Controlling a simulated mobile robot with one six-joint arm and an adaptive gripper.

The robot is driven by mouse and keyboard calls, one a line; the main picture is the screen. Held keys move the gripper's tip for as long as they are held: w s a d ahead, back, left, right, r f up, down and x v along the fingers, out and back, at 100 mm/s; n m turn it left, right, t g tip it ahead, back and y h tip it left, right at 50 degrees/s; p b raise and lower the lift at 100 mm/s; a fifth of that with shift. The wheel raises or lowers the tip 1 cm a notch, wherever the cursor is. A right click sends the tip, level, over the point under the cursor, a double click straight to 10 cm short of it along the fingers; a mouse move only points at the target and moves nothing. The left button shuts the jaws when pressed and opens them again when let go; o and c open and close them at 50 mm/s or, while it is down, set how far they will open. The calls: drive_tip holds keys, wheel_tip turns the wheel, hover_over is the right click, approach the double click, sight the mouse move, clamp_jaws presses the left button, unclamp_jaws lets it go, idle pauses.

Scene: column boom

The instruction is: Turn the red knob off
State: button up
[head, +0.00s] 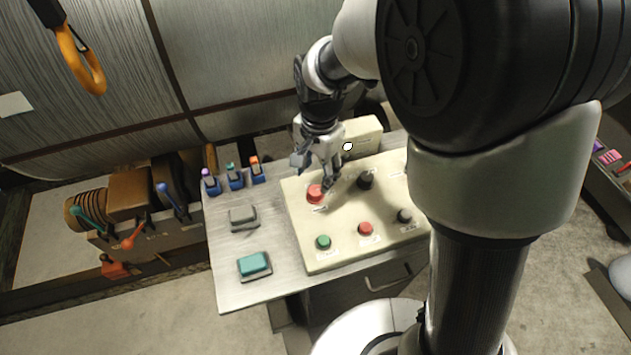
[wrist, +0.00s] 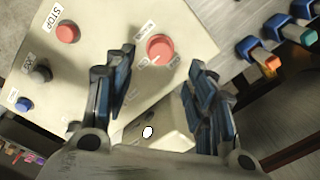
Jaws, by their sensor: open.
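The red knob (head: 316,193) sits at the far left corner of a cream control panel (head: 335,250). In the wrist view the red knob (wrist: 160,47) shows a white pointer mark and lies ahead of and between my fingers, with labels beside it. My gripper (head: 315,173) is open and empty, close over the knob, one finger on each side in the wrist view (wrist: 161,62). No contact can be made out. A separate red button (head: 366,228) at the panel's front is marked STOP in the wrist view (wrist: 67,33).
A cream box (head: 362,138) stands behind.

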sight(315, 190)
wheel_tip(315, 190, down, 8)
drive_tip(key=shift+w+a+r+b, duration=0.1)
drive_tip(key=shift+w+r+b, duration=0.1)
drive_tip(key=shift+b, duration=0.9)
drive_tip(key=shift+c, duration=0.2)
drive_tip(key=c, duration=1)
drive_tip(key=shift+c, duration=0.2)
